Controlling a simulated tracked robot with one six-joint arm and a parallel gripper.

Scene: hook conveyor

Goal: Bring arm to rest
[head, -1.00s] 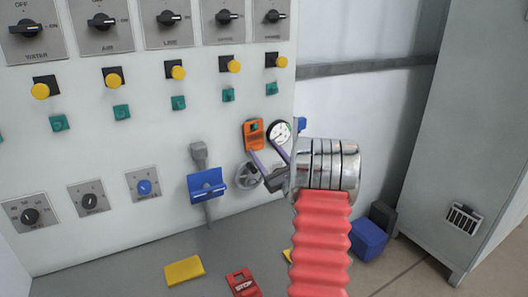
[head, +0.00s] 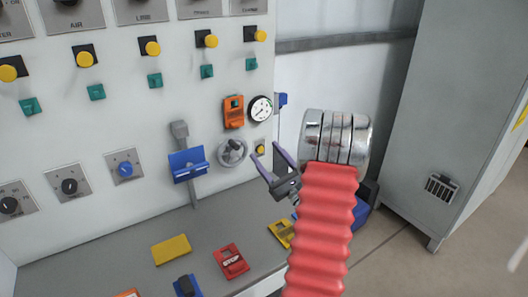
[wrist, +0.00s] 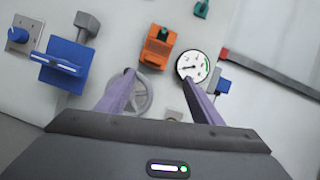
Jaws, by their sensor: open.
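My gripper (head: 265,152) is open, its two purple fingers apart with nothing between them. In the head view it is in front of the lower right of the control panel (head: 110,130), at the end of my arm with its red bellows sleeve. In the wrist view my gripper (wrist: 163,82) points at the panel, with a grey handwheel (wrist: 147,95) behind the left finger. An orange device (wrist: 158,48) and a round gauge (wrist: 192,66) lie beyond the fingertips. I cannot tell how near the fingers are to the panel.
A blue holder (head: 188,164) with a grey lever juts from the panel. On the grey ledge (head: 110,265) lie a yellow block (head: 171,249), a red block (head: 231,261) and a yellow frame (head: 281,234). A grey cabinet (head: 445,110) stands at the right. Floor shows between.

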